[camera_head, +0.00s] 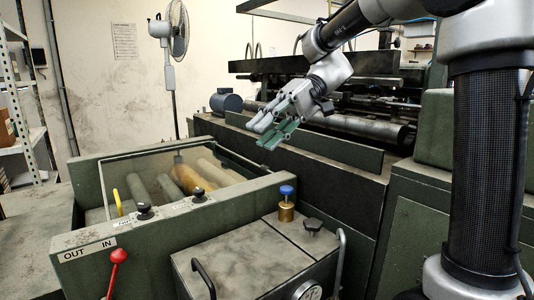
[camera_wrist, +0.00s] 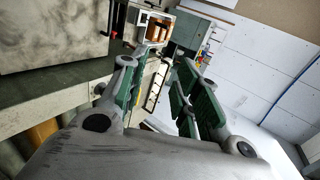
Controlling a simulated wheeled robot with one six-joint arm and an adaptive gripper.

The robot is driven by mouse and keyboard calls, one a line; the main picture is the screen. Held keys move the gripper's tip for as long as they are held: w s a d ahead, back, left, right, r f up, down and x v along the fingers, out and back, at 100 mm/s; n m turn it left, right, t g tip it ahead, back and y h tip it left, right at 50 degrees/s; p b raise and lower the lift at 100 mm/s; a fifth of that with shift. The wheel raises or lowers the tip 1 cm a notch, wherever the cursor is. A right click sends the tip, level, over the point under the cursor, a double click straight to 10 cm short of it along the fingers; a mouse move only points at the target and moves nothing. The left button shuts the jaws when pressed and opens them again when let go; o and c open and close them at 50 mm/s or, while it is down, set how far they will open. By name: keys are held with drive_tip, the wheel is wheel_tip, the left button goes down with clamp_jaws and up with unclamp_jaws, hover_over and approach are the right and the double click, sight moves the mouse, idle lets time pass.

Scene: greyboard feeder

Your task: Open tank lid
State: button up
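The tank (camera_head: 245,265) is a worn grey metal box at the bottom centre of the head view. Its flat top looks closed, with a seam across it. A black handle (camera_head: 203,278) stands at its left edge and a grey bar handle (camera_head: 340,262) at its right. A black knob (camera_head: 313,226) and a brass fitting with a blue cap (camera_head: 286,205) sit at the back. My gripper (camera_head: 277,133) is in the air, above and behind the tank, touching nothing. In the wrist view its green-padded fingers (camera_wrist: 160,98) are apart with nothing between them. I cannot identify the tank there.
A green-walled trough with rollers under a clear cover (camera_head: 178,180) stands left of the tank. A red-knobbed lever (camera_head: 118,258) is at its front. A pressure gauge (camera_head: 307,291) is on the tank's front. A long roller machine (camera_head: 340,125) stands behind. Air above the tank is free.

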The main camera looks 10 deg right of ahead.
drive_tip(key=shift+r, duration=1.1)
